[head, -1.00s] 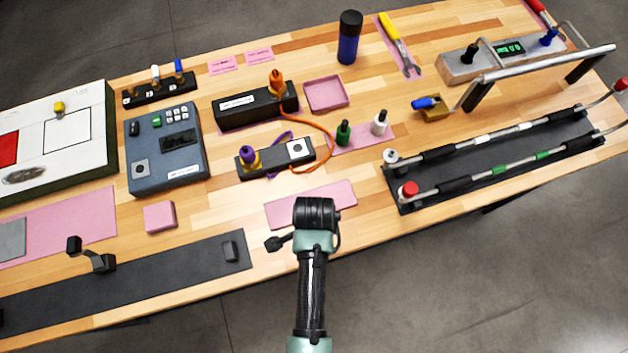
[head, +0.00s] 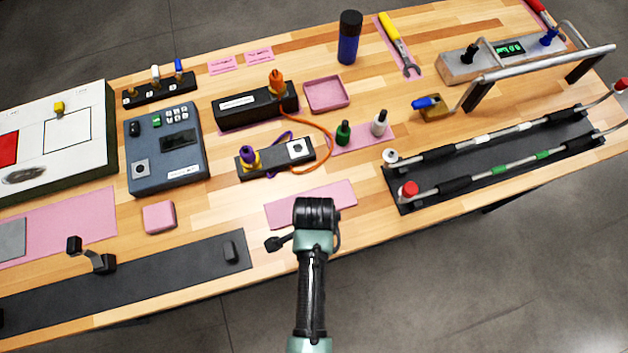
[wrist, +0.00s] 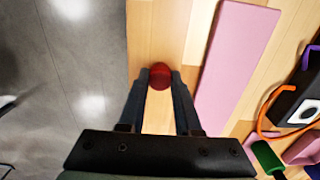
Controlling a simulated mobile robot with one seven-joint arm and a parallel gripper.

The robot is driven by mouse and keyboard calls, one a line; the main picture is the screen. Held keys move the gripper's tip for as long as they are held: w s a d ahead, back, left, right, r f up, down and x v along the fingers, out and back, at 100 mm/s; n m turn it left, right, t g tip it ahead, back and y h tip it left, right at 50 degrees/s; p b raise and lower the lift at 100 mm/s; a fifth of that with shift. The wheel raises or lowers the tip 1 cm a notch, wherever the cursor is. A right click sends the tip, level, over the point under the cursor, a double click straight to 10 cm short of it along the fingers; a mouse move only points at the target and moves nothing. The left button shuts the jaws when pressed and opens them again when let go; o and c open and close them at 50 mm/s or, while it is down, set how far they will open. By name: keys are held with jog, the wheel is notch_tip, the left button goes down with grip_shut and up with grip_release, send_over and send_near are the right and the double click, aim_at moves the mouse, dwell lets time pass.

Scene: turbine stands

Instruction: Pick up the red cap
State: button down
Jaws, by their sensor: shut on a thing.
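The red cap (wrist: 160,82) is a round dark-red piece between my fingertips in the wrist view. My gripper (wrist: 160,73) is shut on it, with one finger on each side. Bare wooden tabletop shows around the cap, and a pink mat (wrist: 232,65) lies to its right; I cannot tell how high the cap is above the table. In the head view my own arm hides the fingers and the held cap. That view also shows red ends on the rod rack, at the near left (head: 409,188) and far right (head: 621,84).
The pink mat (head: 310,204) lies just behind my wrist in the head view. A black strip (head: 150,273) with a crank is on the left, and a dark rod rack (head: 402,202) on the right. A purple-knobbed block (head: 273,162) with an orange cable stands behind.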

jog(key=shift+r, duration=0.15)
notch_tip(320, 180, up, 10)
jog(key=b, duration=0.1)
dwell(0.4)
jog(key=c, duration=1.3)
grip_release()
grip_shut()
jog(key=shift+f, duration=0.2)
